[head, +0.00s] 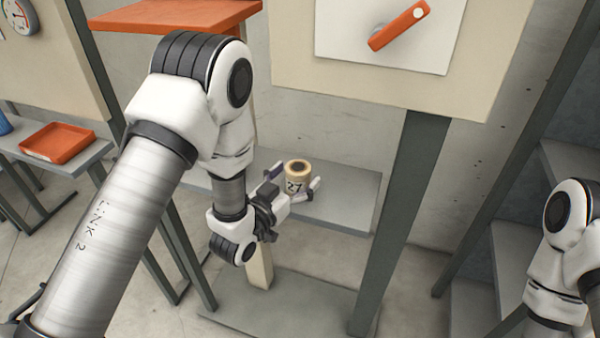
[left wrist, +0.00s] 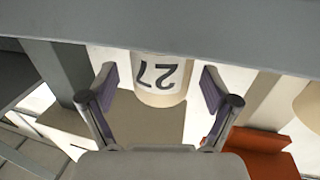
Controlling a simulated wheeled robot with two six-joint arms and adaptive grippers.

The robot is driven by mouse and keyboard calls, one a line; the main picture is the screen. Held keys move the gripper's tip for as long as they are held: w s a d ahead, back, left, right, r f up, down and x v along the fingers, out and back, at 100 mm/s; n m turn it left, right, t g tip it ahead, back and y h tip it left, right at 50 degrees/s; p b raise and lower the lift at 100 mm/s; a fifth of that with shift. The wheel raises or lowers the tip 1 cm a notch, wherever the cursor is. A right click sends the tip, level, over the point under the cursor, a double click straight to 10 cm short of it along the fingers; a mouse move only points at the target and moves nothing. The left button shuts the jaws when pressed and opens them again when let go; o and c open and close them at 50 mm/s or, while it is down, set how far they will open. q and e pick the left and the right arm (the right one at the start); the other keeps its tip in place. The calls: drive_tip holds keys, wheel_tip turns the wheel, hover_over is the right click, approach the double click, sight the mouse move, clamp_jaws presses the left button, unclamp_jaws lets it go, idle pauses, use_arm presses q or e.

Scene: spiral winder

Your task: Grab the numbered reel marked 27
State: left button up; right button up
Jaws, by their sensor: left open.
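The reel marked 27 (head: 297,171) is a small cream cylinder with a tan top and dark digits. It appears to stand upright on a grey shelf (head: 352,193). In the left wrist view the reel (left wrist: 161,88) shows upside down, between the two fingers. My left gripper (head: 294,179) is open, with one finger on each side of the reel. In the left wrist view a gap shows between the reel and each finger of the gripper (left wrist: 158,75). My right gripper is out of view; only part of its arm shows at the lower right.
A cream panel with an orange handle (head: 398,25) hangs above the shelf. A grey post (head: 400,210) stands right of the reel. An orange ledge (head: 175,14) is above my left arm. An orange tray (head: 58,143) lies on a bench at the left.

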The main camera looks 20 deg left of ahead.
use_arm(q)
drive_tip(key=shift+w+f, duration=0.1)
drive_tip(key=shift+w, duration=0.5)
drive_tip(key=shift+s, duration=0.15)
drive_tip(key=c, duration=1.3)
